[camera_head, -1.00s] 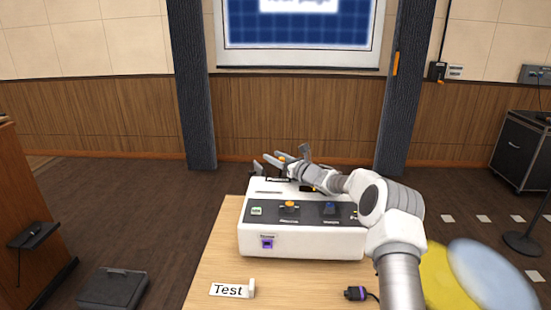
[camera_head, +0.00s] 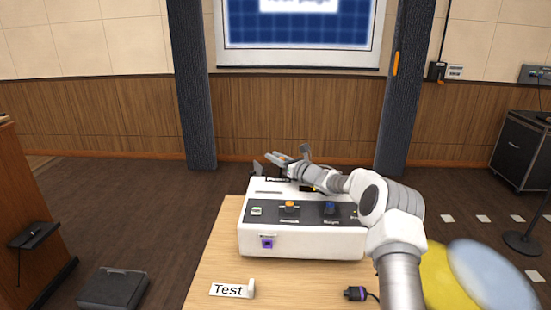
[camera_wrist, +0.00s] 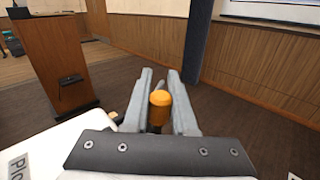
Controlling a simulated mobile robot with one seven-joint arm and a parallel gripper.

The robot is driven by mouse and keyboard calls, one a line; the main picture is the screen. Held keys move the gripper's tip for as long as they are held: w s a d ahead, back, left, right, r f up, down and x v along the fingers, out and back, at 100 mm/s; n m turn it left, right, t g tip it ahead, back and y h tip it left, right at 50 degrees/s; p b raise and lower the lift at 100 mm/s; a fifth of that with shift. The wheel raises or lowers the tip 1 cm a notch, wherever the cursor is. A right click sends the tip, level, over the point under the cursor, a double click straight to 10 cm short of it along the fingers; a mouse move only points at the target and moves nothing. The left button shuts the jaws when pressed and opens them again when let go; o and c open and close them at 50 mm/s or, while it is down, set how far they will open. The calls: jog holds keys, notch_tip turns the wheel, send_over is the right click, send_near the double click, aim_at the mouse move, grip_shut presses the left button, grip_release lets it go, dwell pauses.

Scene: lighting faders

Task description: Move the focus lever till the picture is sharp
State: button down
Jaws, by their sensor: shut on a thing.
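The focus lever shows in the wrist view as an orange knob (camera_wrist: 160,105) on a dark stem, between the two fingers of my gripper (camera_wrist: 160,78). My gripper is shut on it, with the fingers on either side. In the head view my gripper (camera_head: 273,157) is over the back of the white projector (camera_head: 300,244), and its fingers hide the lever. The projected picture (camera_head: 300,30) shows blue with a grid and a white label. Its lettering is cut off at the top and looks soft.
The projector stands on a wooden table (camera_head: 205,265) with a "Test" sign (camera_head: 229,290) and a dark plug (camera_head: 355,293) in front. An orange knob (camera_head: 290,206) and a blue knob (camera_head: 330,208) sit on its panel. A dark post (camera_head: 190,90) stands behind at left.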

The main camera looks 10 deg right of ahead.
dwell(0.7)
jog(key=shift+a+f+n+b, duration=0.3)
jog(key=shift+a+b, duration=0.1)
jog(key=shift+b, duration=0.8)
jog(key=shift+w+a+n+g+h+b, duration=0.15)
jog(key=shift+a+n+g+h+b, duration=0.25)
jog(key=shift+b, duration=0.55)
jog(key=shift+r, duration=0.1)
jog(key=c, duration=0.7)
grip_release()
jog(key=v, duration=1.7)
jog(key=shift+d+r, duration=0.15)
jog(key=shift+r, duration=0.05)
